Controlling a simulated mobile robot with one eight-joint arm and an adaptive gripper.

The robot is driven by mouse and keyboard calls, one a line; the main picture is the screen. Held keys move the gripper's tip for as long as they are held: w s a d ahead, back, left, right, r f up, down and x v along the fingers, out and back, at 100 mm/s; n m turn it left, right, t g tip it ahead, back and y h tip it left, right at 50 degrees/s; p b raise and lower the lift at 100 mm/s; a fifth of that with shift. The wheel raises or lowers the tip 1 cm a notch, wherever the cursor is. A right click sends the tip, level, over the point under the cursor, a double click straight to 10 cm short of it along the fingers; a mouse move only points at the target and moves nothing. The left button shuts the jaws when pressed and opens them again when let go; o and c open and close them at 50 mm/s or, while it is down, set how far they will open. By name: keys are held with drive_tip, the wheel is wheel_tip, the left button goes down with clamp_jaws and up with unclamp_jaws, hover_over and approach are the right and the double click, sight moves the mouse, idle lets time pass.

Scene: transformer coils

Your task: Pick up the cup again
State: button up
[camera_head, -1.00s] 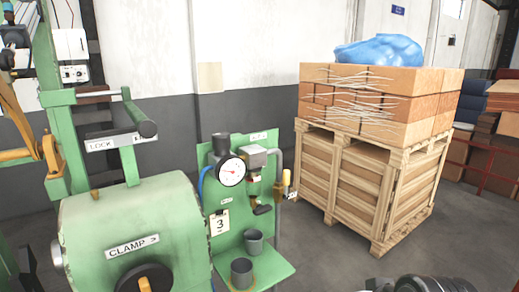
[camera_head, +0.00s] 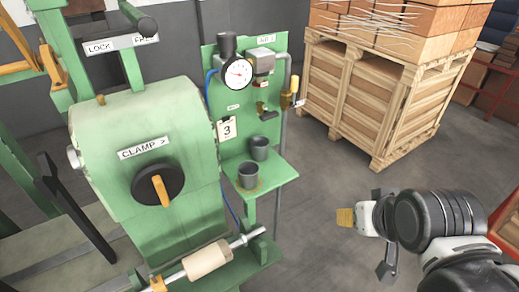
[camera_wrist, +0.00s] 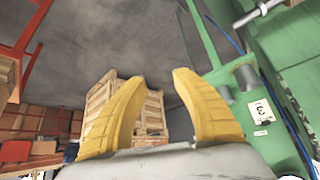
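Two grey cups, a rear one (camera_head: 259,148) and a front one (camera_head: 248,176), stand upright on the small green shelf (camera_head: 280,176) of the machine. The front cup sits in an orange-brown ring mark. My gripper (camera_head: 345,217) is to the right of the shelf, apart from both cups, with yellow fingers pointing left. In the wrist view my gripper (camera_wrist: 160,78) has its two yellow fingers spread wide with nothing held between them.
A green panel with a gauge (camera_head: 237,72), valves and a "3" tag (camera_head: 227,129) rises behind the cups. A clamp housing (camera_head: 145,130) stands left of them. A wooden crate (camera_head: 370,95) stands behind on the right. Open floor lies between shelf and crate.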

drive_tip(key=o, duration=0.9)
drive_tip(key=shift+w+a+r, duration=0.1)
drive_tip(key=shift+w+a, duration=0.05)
drive_tip(key=shift+w, duration=0.1)
drive_tip(key=shift+o, duration=0.3)
drive_tip(key=w+a+n+t+y+p, duration=0.1)
drive_tip(key=w+a, duration=0.3)
drive_tip(key=w, duration=0.3)
drive_tip(key=w+a+r+n+t+y+p, duration=0.1)
drive_tip(key=w+a, duration=0.3)
drive_tip(key=w, duration=0.2)
drive_tip(key=shift+w+a+r+n+y+p, duration=0.15)
drive_tip(key=shift+w+r+n+y+p, duration=0.05)
drive_tip(key=shift+w+n+y+p, duration=0.15)
drive_tip(key=n+t+y+p, duration=0.2)
drive_tip(key=t, duration=0.1)
approach(257, 140)
drive_tip(key=shift+w+f+b, duration=0.55)
drive_tip(key=shift+f+b, duration=0.1)
drive_tip(key=shift+b, duration=0.4)
drive_tip(key=x, duration=0.2)
drive_tip(key=b+x, duration=0.1)
drive_tip(key=x, duration=0.1)
drive_tip(key=b+x, duration=0.1)
drive_tip(key=x, duration=0.1)
drive_tip(key=shift+a+r, duration=0.2)
drive_tip(key=shift+r, duration=0.2)
